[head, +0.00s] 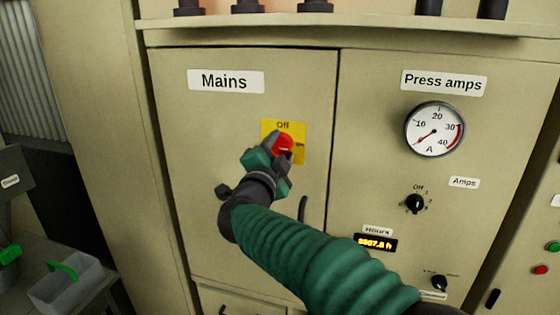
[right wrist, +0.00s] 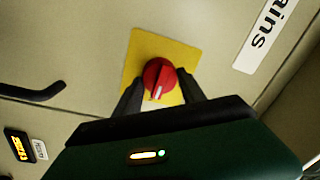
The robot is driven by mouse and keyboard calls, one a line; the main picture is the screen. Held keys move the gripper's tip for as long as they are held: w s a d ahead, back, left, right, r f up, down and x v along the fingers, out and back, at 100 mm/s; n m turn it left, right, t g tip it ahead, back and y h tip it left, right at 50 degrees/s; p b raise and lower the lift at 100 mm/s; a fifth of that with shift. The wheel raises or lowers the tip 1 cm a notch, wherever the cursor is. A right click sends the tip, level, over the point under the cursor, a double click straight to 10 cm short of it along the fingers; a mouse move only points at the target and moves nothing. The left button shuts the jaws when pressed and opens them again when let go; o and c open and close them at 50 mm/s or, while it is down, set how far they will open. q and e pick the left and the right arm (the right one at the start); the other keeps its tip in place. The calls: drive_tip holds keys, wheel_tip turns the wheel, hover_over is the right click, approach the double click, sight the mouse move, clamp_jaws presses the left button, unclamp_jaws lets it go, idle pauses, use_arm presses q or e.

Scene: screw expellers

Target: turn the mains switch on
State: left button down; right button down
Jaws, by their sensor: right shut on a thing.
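The mains switch is a red rotary knob (head: 283,143) on a yellow plate (head: 298,130) on the left cabinet door, under the "Mains" label (head: 226,82). The plate reads "Off" at the top and what looks like "On" at the right. My right gripper (head: 279,152) reaches the knob from below and partly hides it. In the right wrist view the knob (right wrist: 159,77) sits between the two dark fingers (right wrist: 161,92), and the gripper is shut on it. A white mark shows on the knob's lower part there. My left gripper is not in view.
A dark door handle (head: 302,208) is right of my wrist. The right panel holds the press amps gauge (head: 435,129), the amps selector (head: 414,204) and an hours display (head: 376,243). A ledge (head: 350,32) runs above. A grey bin (head: 66,286) stands at lower left.

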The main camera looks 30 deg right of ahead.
drive_tip(key=m+b, duration=0.2)
drive_tip(key=m, duration=0.1)
drive_tip(key=shift+w+a+f, duration=0.1)
drive_tip(key=shift+f, duration=0.25)
drive_tip(key=shift+r+m+g+b, duration=0.15)
drive_tip(key=shift+m+g+b, duration=0.25)
drive_tip(key=shift+m, duration=0.3)
drive_tip(key=c, duration=1.1)
unclamp_jaws()
drive_tip(key=o, duration=0.3)
drive_tip(key=shift+o, duration=0.6)
drive_tip(key=shift+d, duration=0.35)
drive_tip(key=shift+a, duration=0.1)
